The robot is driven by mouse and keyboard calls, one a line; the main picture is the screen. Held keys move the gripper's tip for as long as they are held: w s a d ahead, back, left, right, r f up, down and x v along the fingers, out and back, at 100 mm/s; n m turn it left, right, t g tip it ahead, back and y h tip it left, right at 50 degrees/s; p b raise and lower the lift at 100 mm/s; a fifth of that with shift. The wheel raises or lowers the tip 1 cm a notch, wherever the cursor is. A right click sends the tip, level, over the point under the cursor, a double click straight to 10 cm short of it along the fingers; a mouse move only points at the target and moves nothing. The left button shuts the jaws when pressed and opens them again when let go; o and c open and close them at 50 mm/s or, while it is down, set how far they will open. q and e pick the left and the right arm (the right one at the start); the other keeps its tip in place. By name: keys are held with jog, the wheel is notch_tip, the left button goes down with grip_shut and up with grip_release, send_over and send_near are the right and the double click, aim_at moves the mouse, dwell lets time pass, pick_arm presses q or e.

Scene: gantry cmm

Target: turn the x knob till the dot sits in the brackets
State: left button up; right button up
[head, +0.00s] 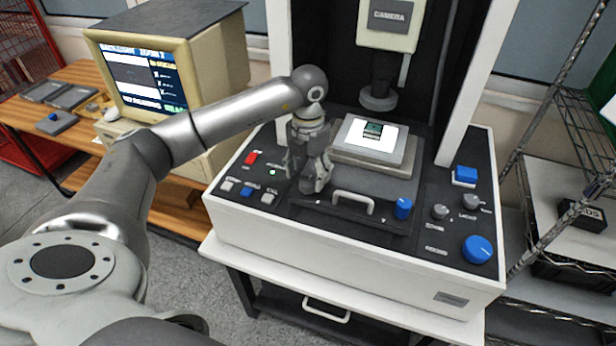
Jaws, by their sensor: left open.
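My left gripper (306,178) points down over the left half of the machine's black panel. It is open, and I see nothing between its fingers. A blue knob (403,208) stands right of the grey handle, well to the right of the gripper. A larger blue knob (477,249) sits at the panel's front right corner. I cannot read which one is marked x. The monitor screen (141,77) at the left shows blue and white areas with text; I cannot make out a dot or brackets. My right gripper is not in view.
A grey handle (352,197) rises at the panel's front middle. A stage with a lit plate (371,136) sits under the camera head (390,20). Small grey knobs (440,211) and a blue button (466,174) are at the right. A wire shelf (570,110) stands beyond.

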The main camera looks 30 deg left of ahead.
aim_at(308, 181)
pick_arm(q)
notch_tip(308, 181, up, 10)
jog(key=shift+f, duration=0.2)
dwell(0.4)
